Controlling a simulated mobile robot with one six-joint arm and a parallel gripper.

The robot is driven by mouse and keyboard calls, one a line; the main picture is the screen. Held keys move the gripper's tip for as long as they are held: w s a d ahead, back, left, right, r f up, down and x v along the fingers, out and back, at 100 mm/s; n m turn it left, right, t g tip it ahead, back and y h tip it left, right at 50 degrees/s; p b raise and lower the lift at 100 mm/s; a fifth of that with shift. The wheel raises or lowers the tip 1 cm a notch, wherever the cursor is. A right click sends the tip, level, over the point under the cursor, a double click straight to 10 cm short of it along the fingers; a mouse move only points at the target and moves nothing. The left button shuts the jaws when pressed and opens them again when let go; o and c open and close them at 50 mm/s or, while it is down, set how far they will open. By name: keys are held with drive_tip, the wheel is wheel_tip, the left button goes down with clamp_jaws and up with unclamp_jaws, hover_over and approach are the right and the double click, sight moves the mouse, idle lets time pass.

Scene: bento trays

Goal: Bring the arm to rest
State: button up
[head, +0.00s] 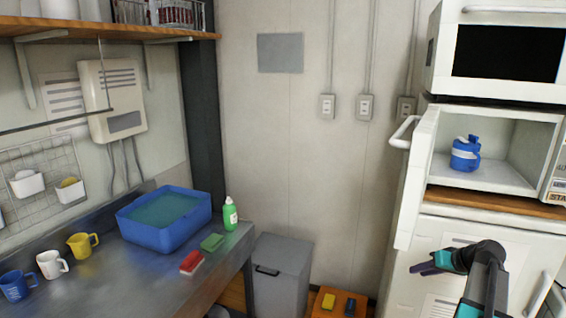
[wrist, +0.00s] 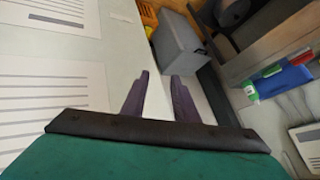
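My gripper (head: 428,264) is at the lower right in the head view, in front of the white fridge-like cabinet (head: 398,283). In the wrist view its two purple fingers (wrist: 159,90) stand apart with nothing between them. It is open and empty, clear of any object. My arm is bent, with a dark joint at the top and teal parts at the lower right of the head view.
A microwave (head: 433,140) with its door open holds a blue jug (head: 465,155). The steel counter (head: 130,285) at left carries a blue basin (head: 150,235), several mugs, sponges and a green bottle (head: 230,214). A grey bin (head: 280,275) stands on the floor beside the counter.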

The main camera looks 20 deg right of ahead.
drive_tip(key=s+a+f+n+g+y, duration=0.15)
drive_tip(key=a+f+g, duration=0.25)
drive_tip(key=a+f, duration=1.1)
drive_tip(key=s+a+f+m+g+y, duration=0.1)
drive_tip(key=s+a+f+g, duration=0.15)
drive_tip(key=a+f, duration=1.2)
drive_tip(key=s+a+f+n+g+h, duration=0.1)
drive_tip(key=s+a+f+g, duration=0.1)
drive_tip(key=s+a+f, duration=0.3)
drive_tip(key=s+a+f+n+g+h, duration=0.1)
drive_tip(key=s+a+f, duration=0.4)
drive_tip(key=s, duration=0.7)
drive_tip(key=s+a+f+n+g+h, duration=0.1)
drive_tip(key=s+a+f+g+h, duration=0.1)
drive_tip(key=s+a+f+g, duration=0.2)
drive_tip(key=s+a+f, duration=0.2)
drive_tip(key=s+a, duration=0.2)
drive_tip(key=shift+s+g+b, duration=0.3)
drive_tip(key=shift+g+b, duration=0.05)
drive_tip(key=shift+s+n+h, duration=0.1)
drive_tip(key=shift+n+h, duration=0.15)
